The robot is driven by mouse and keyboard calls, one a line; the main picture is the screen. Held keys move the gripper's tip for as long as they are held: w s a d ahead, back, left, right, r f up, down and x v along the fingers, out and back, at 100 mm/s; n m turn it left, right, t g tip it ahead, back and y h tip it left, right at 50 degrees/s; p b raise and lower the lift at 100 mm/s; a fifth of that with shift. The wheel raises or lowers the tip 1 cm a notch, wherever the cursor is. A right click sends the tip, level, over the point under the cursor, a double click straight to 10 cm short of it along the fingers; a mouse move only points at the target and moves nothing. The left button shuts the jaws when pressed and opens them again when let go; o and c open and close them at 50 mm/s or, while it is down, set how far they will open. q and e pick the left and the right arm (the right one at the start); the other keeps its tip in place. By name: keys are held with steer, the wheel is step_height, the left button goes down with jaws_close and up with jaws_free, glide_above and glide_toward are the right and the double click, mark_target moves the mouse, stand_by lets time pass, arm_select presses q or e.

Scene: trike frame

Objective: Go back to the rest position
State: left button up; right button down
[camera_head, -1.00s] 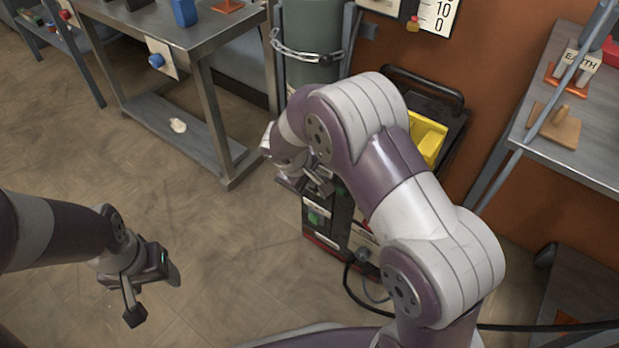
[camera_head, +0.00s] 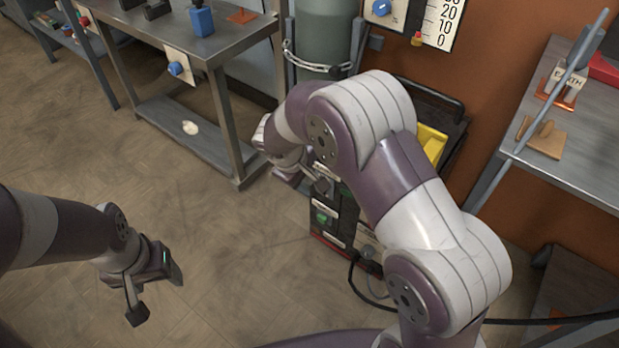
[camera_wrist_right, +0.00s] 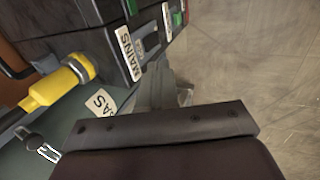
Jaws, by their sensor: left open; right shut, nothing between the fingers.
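My left gripper (camera_head: 157,290) is at the lower left in the head view, above bare floor. Its fingers are apart with nothing between them. My right arm reaches up from the lower right, bends at the elbow, and brings my right gripper (camera_head: 318,184) in front of the black machine (camera_head: 335,218). The right gripper is shut and empty, and the arm partly covers it. Whether the right gripper touches the machine cannot be told.
A metal workbench (camera_head: 226,50) with a lower shelf stands at the upper left. A grey cylinder (camera_head: 325,40) is chained behind the machine. Another metal table (camera_head: 590,150) is at the right. A black cable (camera_head: 520,322) runs along the floor. Open floor lies between the arms.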

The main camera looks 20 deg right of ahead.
arm_select(q)
steer(key=shift+r+p, duration=0.35)
steer(key=shift+r, duration=0.45)
arm_select(e)
steer(key=v, duration=0.3)
steer(key=shift+w+d+r, duration=0.2)
steer(key=shift+r, duration=0.05)
steer(key=s+d+r+m+g+y+p, duration=0.1)
steer(key=s+d+r+m+y+p, duration=0.2)
steer(key=s, duration=0.7)
steer(key=s+d+r+m+g+y+p, duration=0.1)
steer(key=s+r+m+p, duration=0.3)
steer(key=s, duration=0.6)
arm_select(q)
step_height(320, 180, up, 43)
steer(key=p, duration=3.5)
steer(key=shift+p, duration=0.4)
arm_select(e)
step_height(320, 180, up, 39)
steer(key=d, duration=0.1)
steer(key=shift+w, duration=0.45)
